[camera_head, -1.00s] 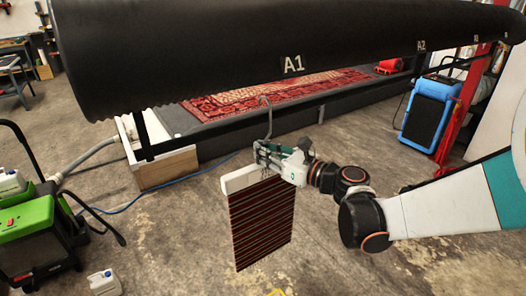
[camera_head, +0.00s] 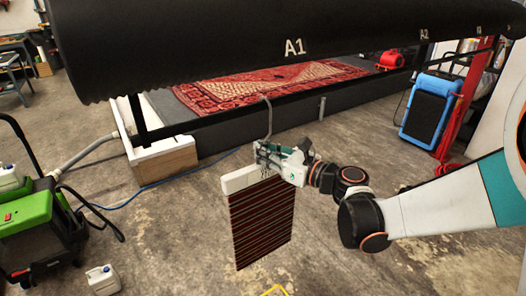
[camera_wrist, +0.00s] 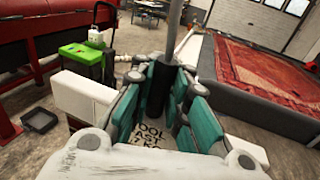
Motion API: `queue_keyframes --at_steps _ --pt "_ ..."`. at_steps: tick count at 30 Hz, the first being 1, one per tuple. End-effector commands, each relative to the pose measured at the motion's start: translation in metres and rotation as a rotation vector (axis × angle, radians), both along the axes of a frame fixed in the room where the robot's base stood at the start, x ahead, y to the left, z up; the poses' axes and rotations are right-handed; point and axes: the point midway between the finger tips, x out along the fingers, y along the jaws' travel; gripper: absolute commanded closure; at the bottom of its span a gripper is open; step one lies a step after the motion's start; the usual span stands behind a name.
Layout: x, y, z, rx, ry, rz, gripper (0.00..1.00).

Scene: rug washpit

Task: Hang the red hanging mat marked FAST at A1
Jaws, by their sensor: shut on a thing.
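The held hanging mat (camera_head: 262,222) is dark with thin red stripes and hangs upright below a white bar (camera_head: 239,180). A grey hook (camera_head: 269,118) rises above the bar. My gripper (camera_head: 266,155) is shut on the hanger's stem, just above the bar. In the wrist view, my gripper's green pads (camera_wrist: 172,115) close around a dark part of the stem (camera_wrist: 160,85). Lettering below is partly covered; "AST" can be read. The A1 mark (camera_head: 294,47) is white on a large black horizontal roller (camera_head: 180,55). The hook is below the roller and apart from it in the picture.
A red patterned rug (camera_head: 270,85) lies in the pit behind. A green machine (camera_head: 32,230) and a white jug (camera_head: 103,280) stand at left. A blue-framed unit (camera_head: 430,108) and a red post (camera_head: 465,95) stand at right.

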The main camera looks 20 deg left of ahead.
Motion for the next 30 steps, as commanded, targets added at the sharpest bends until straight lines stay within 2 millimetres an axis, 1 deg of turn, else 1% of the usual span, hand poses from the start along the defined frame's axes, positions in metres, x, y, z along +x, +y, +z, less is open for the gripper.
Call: queue_keyframes --at_steps 5,6,8,9,19,22,26,30 --pt "0.0 0.0 0.001 0.001 0.001 0.0 1.0" --pt "0.0 0.0 0.001 0.001 0.001 0.0 0.85" --pt "0.0 0.0 0.001 0.001 0.0 0.0 0.71" --pt "0.0 0.0 0.001 0.001 0.0 0.0 0.62" --pt "0.0 0.0 0.0 0.0 0.0 0.0 0.61" --pt "-0.002 -0.005 0.0 0.0 0.0 -0.001 0.61" --pt "-0.008 -0.021 0.001 0.0 0.0 -0.003 0.61" --pt "-0.019 -0.048 0.002 0.0 0.0 -0.005 0.61"
